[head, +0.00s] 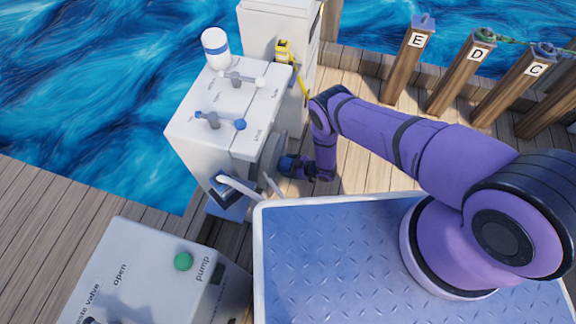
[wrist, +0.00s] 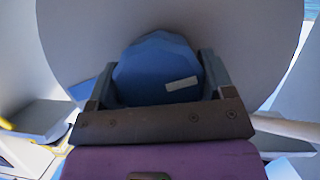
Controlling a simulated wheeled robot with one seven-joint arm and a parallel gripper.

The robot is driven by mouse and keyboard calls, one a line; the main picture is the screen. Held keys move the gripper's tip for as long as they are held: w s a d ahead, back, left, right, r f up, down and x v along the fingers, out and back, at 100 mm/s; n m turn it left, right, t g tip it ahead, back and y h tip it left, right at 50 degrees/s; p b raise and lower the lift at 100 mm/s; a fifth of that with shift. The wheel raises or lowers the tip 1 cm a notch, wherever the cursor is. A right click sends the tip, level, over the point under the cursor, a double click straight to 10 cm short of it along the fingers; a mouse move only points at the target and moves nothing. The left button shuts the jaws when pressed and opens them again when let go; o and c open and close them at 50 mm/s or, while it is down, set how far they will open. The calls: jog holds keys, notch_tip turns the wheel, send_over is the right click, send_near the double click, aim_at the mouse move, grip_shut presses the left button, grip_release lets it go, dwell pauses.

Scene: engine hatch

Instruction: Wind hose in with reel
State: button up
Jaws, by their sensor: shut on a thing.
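In the wrist view, a blue faceted knob (wrist: 150,62) with a small pale mark sits between the two dark fingers of my gripper (wrist: 157,80). My gripper is shut on it. Behind the knob is a large grey round disc (wrist: 85,35), which looks like the reel's face. In the head view, my gripper (head: 290,166) is low at the right side of the white cabinet (head: 195,150), and the reel is mostly hidden there. A pale tube (head: 240,190) comes out near the cabinet's lower front; I cannot tell whether it is the hose.
The cabinet top carries levers (head: 213,122) and a white-blue cylinder (head: 215,48). A grey box with a green button (head: 184,261) stands at lower left. Wooden posts (head: 408,60) marked E, D and C stand at the back right. Water lies beyond the dock planks.

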jog(key=shift+n+t, duration=1)
jog(key=shift+n, duration=0.4)
jog(key=shift+d, duration=0.1)
jog(key=o, duration=0.9)
jog(key=v, duration=1)
jog(key=shift+s+d+r, duration=0.25)
jog(key=shift+s, duration=0.05)
